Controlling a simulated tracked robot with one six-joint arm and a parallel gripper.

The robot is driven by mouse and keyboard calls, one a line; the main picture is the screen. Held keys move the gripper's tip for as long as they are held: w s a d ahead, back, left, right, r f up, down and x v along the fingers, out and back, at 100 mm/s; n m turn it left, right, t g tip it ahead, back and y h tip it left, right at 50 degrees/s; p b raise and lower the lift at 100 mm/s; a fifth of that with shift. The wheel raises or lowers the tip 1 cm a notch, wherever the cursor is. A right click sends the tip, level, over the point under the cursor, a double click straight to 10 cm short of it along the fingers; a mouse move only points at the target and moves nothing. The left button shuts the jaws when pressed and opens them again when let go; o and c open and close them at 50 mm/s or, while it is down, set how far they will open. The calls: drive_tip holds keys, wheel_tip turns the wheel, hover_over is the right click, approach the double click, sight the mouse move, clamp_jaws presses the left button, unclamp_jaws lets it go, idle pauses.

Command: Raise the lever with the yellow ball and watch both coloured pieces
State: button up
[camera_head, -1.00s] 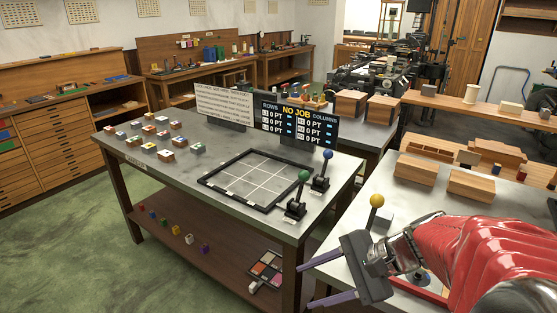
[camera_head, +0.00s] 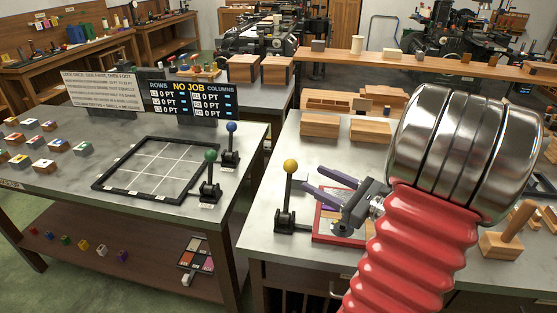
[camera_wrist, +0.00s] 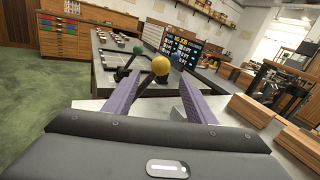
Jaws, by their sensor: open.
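The yellow ball (camera_head: 291,166) tops a thin rod on a black lever base (camera_head: 285,222), near the front left corner of the right-hand table. The rod stands close to upright. My gripper (camera_head: 309,178) is open, its purple fingers pointing at the ball from the right. In the wrist view the ball (camera_wrist: 160,65) shows between the fingertips (camera_wrist: 159,78), apparently just beyond them; contact is not visible. A red-framed tray (camera_head: 318,238) with orange and purple patches lies under my gripper, partly hidden. I cannot tell whether these patches are the coloured pieces.
The left table carries a black grid frame (camera_head: 107,188), a green-ball lever (camera_head: 210,156), a blue-ball lever (camera_head: 231,127) and a "NO JOB" board (camera_head: 190,98). Wooden blocks (camera_head: 371,131) stand behind my gripper. A wooden handled block (camera_head: 503,243) lies at right. A gap separates the tables.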

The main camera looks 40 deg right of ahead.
idle(0.4)
drive_tip(key=w+a, duration=0.2)
drive_tip(key=w, duration=1.1)
drive_tip(key=shift+w+a, duration=0.2)
drive_tip(key=shift+w, duration=0.05)
clamp_jaws()
idle(0.5)
